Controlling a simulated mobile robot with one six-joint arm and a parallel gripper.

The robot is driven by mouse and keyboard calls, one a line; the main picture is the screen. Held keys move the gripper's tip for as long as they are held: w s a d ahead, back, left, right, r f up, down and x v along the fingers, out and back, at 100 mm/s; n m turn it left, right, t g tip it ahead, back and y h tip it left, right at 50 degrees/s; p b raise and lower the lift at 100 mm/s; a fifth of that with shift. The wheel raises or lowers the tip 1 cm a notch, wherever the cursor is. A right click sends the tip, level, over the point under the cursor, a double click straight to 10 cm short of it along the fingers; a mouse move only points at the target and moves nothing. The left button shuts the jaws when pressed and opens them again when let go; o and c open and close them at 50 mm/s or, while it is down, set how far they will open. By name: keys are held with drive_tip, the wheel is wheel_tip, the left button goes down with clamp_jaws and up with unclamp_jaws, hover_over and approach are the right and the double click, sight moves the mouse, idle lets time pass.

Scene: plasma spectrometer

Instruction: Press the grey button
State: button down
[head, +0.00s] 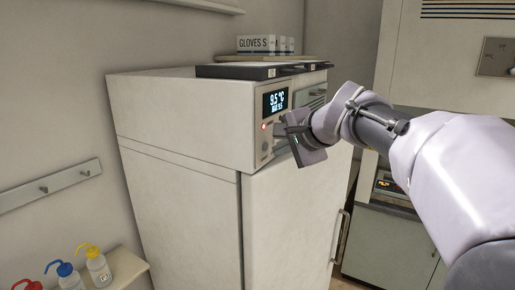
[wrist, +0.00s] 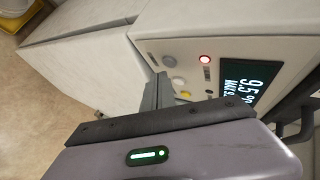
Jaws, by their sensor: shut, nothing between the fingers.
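The control panel (head: 263,145) is on the upper front of a white cabinet. In the wrist view a round grey button (wrist: 168,61) sits on the panel, left of a red-lit ring (wrist: 204,59). In the head view my gripper (head: 280,132) covers part of the panel, and the buttons are too small to tell apart.
A lit display (head: 275,100) reads 9.5 °C beside the buttons. A dark tray (head: 235,72) and glove boxes (head: 265,44) are on top of the cabinet. A door handle (head: 340,237) sticks out below. Wash bottles (head: 98,266) stand at lower left.

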drive_tip(key=s+d+b, duration=0.1)
drive_tip(key=d, duration=0.1)
drive_tip(key=s+d+b, duration=0.1)
drive_tip(key=s+d, duration=0.1)
idle(0.3)
drive_tip(key=s+a+f+n+g+b, duration=0.1)
drive_tip(key=s+f+n+b, duration=0.1)
drive_tip(key=s+f+b, duration=0.8)
drive_tip(key=s+a+f+n+g+h+b, duration=0.1)
drive_tip(key=s+f+b, duration=0.8)
drive_tip(key=f, duration=1.5)
drive_tip(key=s+a+f+n+g+h+b, duration=0.1)
drive_tip(key=s+a+f+n+g+b, duration=0.2)
drive_tip(key=s+f+b, duration=0.7)
wheel_tip(320, 180, down, 7)
drive_tip(key=s+n, duration=0.2)
drive_tip(key=shift+s+f+b, duration=0.2)
drive_tip(key=shift+s+b, duration=0.1)
